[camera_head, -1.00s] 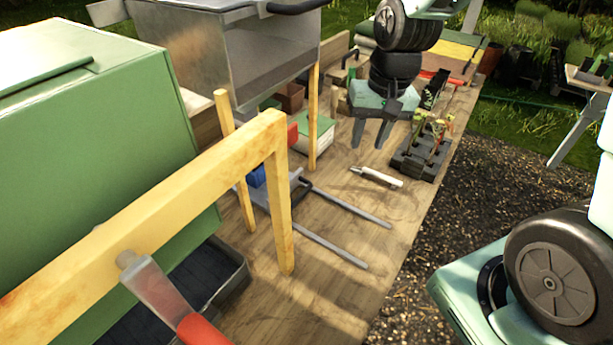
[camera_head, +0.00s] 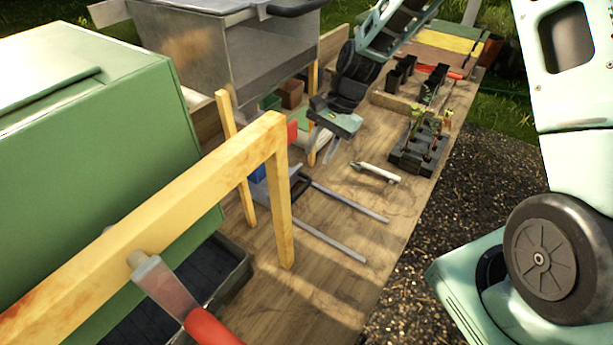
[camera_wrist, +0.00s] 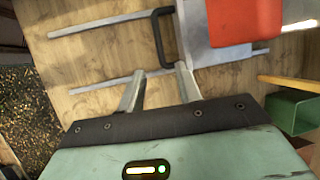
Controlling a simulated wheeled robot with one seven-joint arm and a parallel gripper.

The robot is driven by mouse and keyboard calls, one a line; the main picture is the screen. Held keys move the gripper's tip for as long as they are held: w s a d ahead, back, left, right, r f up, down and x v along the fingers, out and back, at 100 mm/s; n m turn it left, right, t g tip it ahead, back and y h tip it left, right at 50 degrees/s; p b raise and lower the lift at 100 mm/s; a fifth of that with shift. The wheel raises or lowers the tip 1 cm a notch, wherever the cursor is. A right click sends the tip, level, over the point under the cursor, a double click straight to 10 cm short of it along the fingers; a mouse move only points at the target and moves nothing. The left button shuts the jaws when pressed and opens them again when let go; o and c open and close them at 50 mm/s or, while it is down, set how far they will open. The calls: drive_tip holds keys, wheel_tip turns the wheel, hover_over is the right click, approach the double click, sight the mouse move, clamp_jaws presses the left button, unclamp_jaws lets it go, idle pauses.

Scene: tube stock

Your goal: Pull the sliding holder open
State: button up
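The sliding holder is a grey metal plate (camera_wrist: 201,50) with a dark bar handle (camera_wrist: 161,38) at its front edge, set between two long grey rails (camera_head: 350,203) over the bench. My gripper (camera_head: 323,158) is open and empty above the bench, tilted. In the wrist view, my gripper's fingertips (camera_wrist: 160,71) are spread just short of the handle, which appears between and beyond them, apart from them.
A yellow wooden frame (camera_head: 200,190) with a hanging red-handled tool crosses the front. A white pen-like tool (camera_head: 377,172) and a dark plant tray (camera_head: 415,160) lie to the right.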

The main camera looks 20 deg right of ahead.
sight(303, 187)
drive_tip(key=p+x, duration=0.2)
drive_tip(key=x, duration=0.7)
drive_tip(key=shift+f, duration=0.3)
clamp_jaws()
